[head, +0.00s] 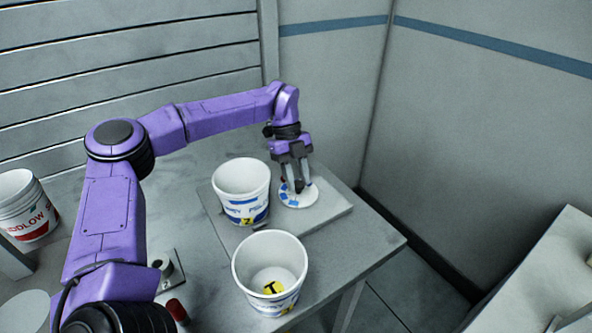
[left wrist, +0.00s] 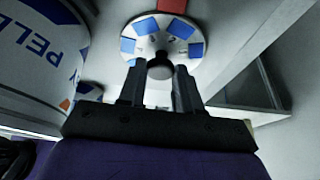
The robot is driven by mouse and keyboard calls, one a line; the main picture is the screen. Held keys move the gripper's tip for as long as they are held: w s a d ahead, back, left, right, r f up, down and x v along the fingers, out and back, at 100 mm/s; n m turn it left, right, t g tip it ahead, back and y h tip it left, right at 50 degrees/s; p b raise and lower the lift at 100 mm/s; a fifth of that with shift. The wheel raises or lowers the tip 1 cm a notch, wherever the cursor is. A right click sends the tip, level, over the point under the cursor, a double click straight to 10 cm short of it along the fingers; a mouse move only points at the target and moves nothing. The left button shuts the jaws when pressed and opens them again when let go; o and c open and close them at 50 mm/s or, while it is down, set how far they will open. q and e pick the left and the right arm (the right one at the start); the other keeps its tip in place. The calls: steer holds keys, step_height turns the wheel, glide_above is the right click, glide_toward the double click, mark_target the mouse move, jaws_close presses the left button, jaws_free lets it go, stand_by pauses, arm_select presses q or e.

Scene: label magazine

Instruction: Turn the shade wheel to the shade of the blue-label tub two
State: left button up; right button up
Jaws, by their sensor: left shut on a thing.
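The shade wheel (head: 296,199) is a white disc with blue patches of differing shade, lying flat on a grey board. In the left wrist view the wheel (left wrist: 130,27) shows several blue patches around a dark centre knob (left wrist: 160,66). My left gripper (head: 296,186) reaches down over the wheel; in the left wrist view its fingers (left wrist: 158,88) are shut on the knob. The blue-label tub two (head: 240,180), white with a yellow 2 tag, stands left of the wheel. Its lettered side (left wrist: 40,50) fills the left of the left wrist view. My right gripper is out of view.
A red mark (left wrist: 172,5) sits at the wheel's far edge. Another white tub (head: 270,262) with a yellow tag stands nearer. A red-lettered tub (head: 25,207) is at far left. A dark round piece (head: 162,264) and a red-capped item (head: 177,310) lie at front left.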

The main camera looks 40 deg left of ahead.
arm_select(q)
steer(key=m+p, duration=0.1)
steer(key=m, duration=0.1)
steer(key=m+g+y+p, duration=0.1)
steer(key=shift+w+d+r+m+p, duration=0.1)
steer(key=shift+w+r+m+p, duration=0.1)
steer(key=shift+m+p, duration=0.2)
steer(key=m+y+p, duration=0.1)
steer(key=m+p, duration=0.1)
steer(key=m, duration=0.1)
steer(key=shift+d+m+g, duration=0.1)
steer(key=shift+m+g, duration=0.2)
steer(key=shift+g, duration=0.1)
steer(key=m+y+p, duration=0.1)
steer(key=m, duration=0.1)
steer(key=m+p, duration=0.1)
steer(key=m, duration=0.1)
steer(key=shift+d+g+y, duration=0.15)
steer(key=shift+g+y, duration=0.15)
steer(key=shift+y, duration=0.1)
steer(key=shift+d+f+m+y+p, duration=0.1)
steer(key=shift+m+y+p, duration=0.3)
steer(key=shift+m, duration=0.65)
steer(key=shift+d+f+m+y+p, duration=0.1)
steer(key=shift+m+y+p, duration=0.3)
steer(key=shift+m, duration=0.65)
steer(key=o, duration=1)
steer(key=shift+o, duration=0.2)
